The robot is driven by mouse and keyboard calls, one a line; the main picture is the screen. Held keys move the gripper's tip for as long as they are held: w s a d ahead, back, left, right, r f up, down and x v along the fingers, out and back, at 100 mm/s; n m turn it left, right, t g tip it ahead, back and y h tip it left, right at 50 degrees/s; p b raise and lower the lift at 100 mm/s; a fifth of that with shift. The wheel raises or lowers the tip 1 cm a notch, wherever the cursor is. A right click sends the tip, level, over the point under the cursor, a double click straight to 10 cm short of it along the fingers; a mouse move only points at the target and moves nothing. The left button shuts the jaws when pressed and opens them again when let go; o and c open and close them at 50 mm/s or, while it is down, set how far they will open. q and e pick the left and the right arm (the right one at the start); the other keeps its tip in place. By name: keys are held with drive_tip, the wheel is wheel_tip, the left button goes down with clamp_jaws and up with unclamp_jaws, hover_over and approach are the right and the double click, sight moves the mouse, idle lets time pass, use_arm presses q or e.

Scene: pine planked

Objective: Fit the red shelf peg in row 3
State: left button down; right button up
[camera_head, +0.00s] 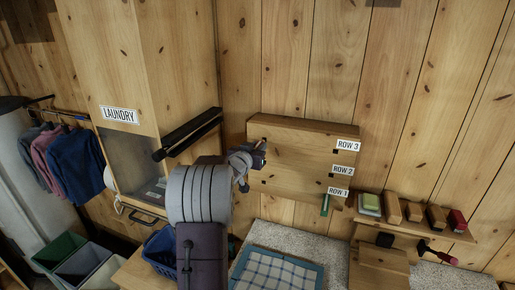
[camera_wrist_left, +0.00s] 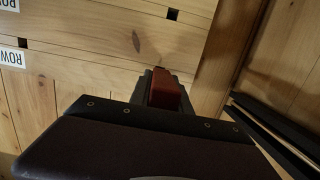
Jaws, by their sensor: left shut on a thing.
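My left gripper (camera_head: 258,156) is shut on the red peg (camera_wrist_left: 165,90), which shows between its fingers in the left wrist view (camera_wrist_left: 163,84). The gripper is at the left part of the wooden shelf panel (camera_head: 298,168), close to its upper holes. The label for row 3 (camera_head: 347,145) is at the panel's upper right. I cannot tell whether the peg touches the panel. My right gripper is not in view.
A green peg (camera_head: 325,204) sticks out below the row 1 label (camera_head: 338,191). Dark bars (camera_head: 188,134) stand out left of the panel, near my arm. A small shelf (camera_head: 413,225) with several blocks is at the right. A checked cloth (camera_head: 275,270) lies below.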

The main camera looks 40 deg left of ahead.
sight(261, 141)
use_arm(q)
drive_tip(key=shift+r+p+x, duration=0.15)
drive_tip(key=shift+p+x, duration=0.25)
drive_tip(key=shift+x, duration=0.5)
drive_tip(key=shift+r+p+x, duration=0.15)
drive_tip(key=shift+p+x, duration=0.25)
drive_tip(key=shift+x, duration=0.5)
idle(0.7)
drive_tip(key=c, duration=1.1)
unclamp_jaws()
drive_tip(key=shift+w, duration=0.15)
drive_tip(key=b+v, duration=0.3)
drive_tip(key=v, duration=0.6)
drive_tip(key=shift+s+d, duration=0.1)
drive_tip(key=shift+s, duration=0.1)
drive_tip(key=shift+w, duration=0.1)
drive_tip(key=shift+w+f, duration=0.1)
